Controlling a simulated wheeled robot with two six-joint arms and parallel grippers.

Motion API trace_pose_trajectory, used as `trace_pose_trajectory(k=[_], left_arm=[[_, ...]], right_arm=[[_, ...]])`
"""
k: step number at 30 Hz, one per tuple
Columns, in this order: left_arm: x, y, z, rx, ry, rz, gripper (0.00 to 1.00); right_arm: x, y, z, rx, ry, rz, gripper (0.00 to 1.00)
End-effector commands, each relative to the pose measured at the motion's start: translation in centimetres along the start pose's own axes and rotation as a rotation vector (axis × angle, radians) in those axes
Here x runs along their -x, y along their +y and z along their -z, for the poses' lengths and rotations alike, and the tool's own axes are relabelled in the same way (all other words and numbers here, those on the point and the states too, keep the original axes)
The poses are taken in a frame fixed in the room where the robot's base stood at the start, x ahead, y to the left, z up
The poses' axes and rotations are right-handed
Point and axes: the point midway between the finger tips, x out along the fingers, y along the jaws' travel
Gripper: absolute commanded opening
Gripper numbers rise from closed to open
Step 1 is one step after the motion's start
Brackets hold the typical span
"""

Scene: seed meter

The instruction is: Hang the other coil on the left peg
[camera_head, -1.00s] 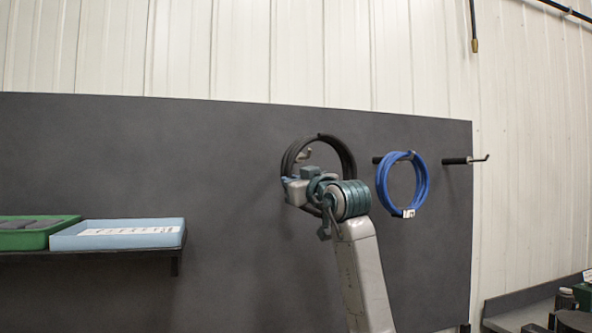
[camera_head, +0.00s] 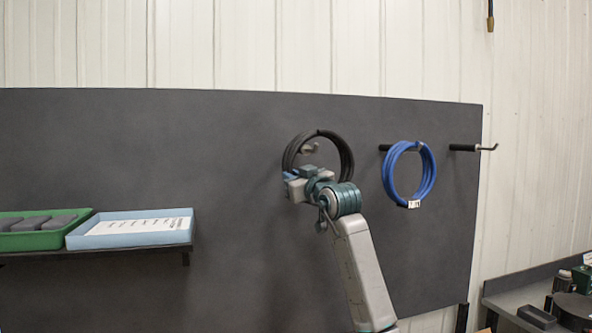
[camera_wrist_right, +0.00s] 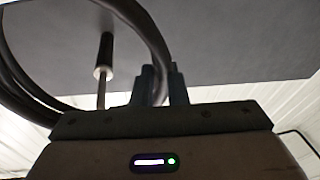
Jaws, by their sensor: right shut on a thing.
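The black coil (camera_head: 346,160) is at the left peg (camera_head: 309,149) on the dark board. In the head view the peg's bent tip shows inside the ring, near its upper left. My right gripper (camera_head: 291,176) is shut on the coil's lower left side. The right wrist view shows its fingers (camera_wrist_right: 162,86) at a strand of the black coil (camera_wrist_right: 146,28), with the peg (camera_wrist_right: 104,62) just left of them. I cannot tell whether the coil rests on the peg. The blue coil (camera_head: 429,172) with a white tag hangs on the middle peg (camera_head: 385,147). My left gripper is out of view.
The right peg (camera_head: 466,147) is empty. A shelf (camera_head: 150,250) at the left holds a green tray (camera_head: 30,240) with grey pieces and a light blue tray (camera_head: 125,239) with a white sheet. A bench (camera_head: 505,300) with dark items stands at the lower right.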

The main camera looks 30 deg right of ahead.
Motion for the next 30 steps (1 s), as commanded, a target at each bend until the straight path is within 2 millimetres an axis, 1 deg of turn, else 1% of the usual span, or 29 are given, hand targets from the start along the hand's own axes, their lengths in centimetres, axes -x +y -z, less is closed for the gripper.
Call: trace_pose_trajectory(k=[1, 4, 5, 6, 15, 30], left_arm=[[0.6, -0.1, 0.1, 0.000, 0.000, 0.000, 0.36], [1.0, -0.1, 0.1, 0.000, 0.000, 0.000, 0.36], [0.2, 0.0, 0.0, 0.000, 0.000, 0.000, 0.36], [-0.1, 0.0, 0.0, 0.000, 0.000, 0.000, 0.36], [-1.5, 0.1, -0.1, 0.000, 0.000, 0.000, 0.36], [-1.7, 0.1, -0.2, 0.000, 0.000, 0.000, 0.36]], right_arm=[[-0.5, 0.1, 0.2, 0.000, -0.001, 0.000, 0.00], [-1.3, 0.2, -0.2, -0.001, 0.000, 0.000, 0.00], [-1.3, 0.1, -0.9, -0.001, 0.000, 0.000, 0.00], [-1.4, 0.1, -1.3, 0.000, 0.001, 0.000, 0.00], [-2.1, 0.0, -3.0, 0.000, 0.002, -0.001, 0.00], [-2.2, 0.0, -3.1, 0.001, 0.002, -0.001, 0.00]])
